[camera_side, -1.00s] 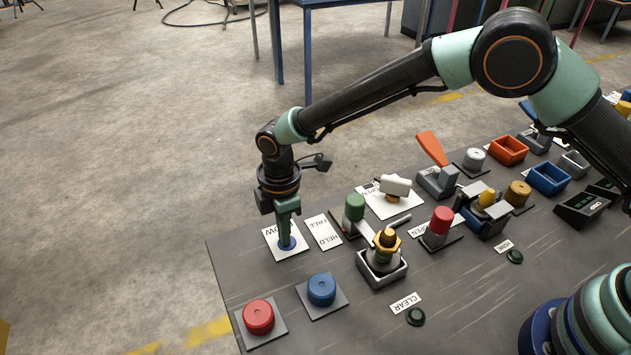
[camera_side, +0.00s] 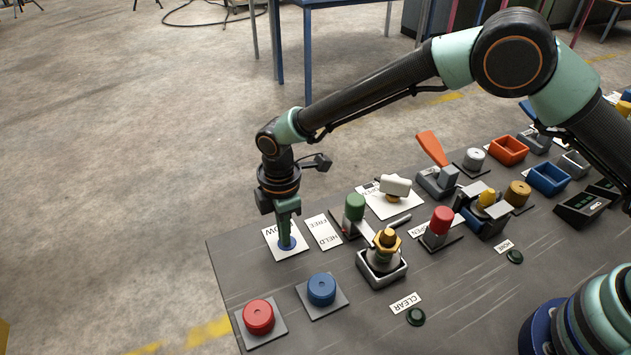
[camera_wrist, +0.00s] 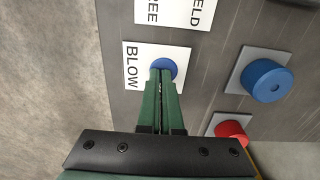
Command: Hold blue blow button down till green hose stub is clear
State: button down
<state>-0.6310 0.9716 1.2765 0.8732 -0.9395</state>
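The blue blow button (camera_side: 286,243) is a low round button on a white plate marked BLOW at the bench's far left edge. It also shows in the wrist view (camera_wrist: 163,65). My gripper (camera_side: 287,240) points straight down with its fingertips on the button, covering part of it. In the wrist view the two green fingers (camera_wrist: 161,78) lie together with nothing between them. A green upright cylinder (camera_side: 355,207) stands to the right; I cannot tell whether it is the hose stub. A brass-nutted fitting (camera_side: 387,240) with some green below the nut sits in a grey block.
A larger blue button (camera_side: 321,289) and a red button (camera_side: 258,316) stand nearer the front. A FREE/HELD plate (camera_side: 323,232) lies right of my gripper. A dark green lamp (camera_side: 415,316) sits beside the CLEAR label (camera_side: 406,303). A red knob (camera_side: 441,220) stands farther right.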

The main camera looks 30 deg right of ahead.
jog(key=shift+s+d+f, duration=0.3)
jog(key=shift+s+f, duration=0.2)
dwell(0.4)
notch_tip(320, 180, up, 15)
jog(key=w, duration=0.1)
jog(key=shift+a, duration=0.3)
jog(key=s+d+r+m+t, duration=0.2)
jog(key=d+r+m, duration=0.65)
jog(key=d, duration=0.65)
jog(key=s+d+r+m+t, duration=0.1)
jog(key=s+d+m, duration=0.3)
jog(key=d, duration=0.4)
jog(key=s+d+r+m+t, duration=0.1)
jog(key=s+d+m+t, duration=0.1)
jog(key=s+d+m, duration=0.3)
jog(key=s+d, duration=0.2)
jog(key=shift+s+d, duration=0.3)
jog(key=shift+d, duration=0.05)
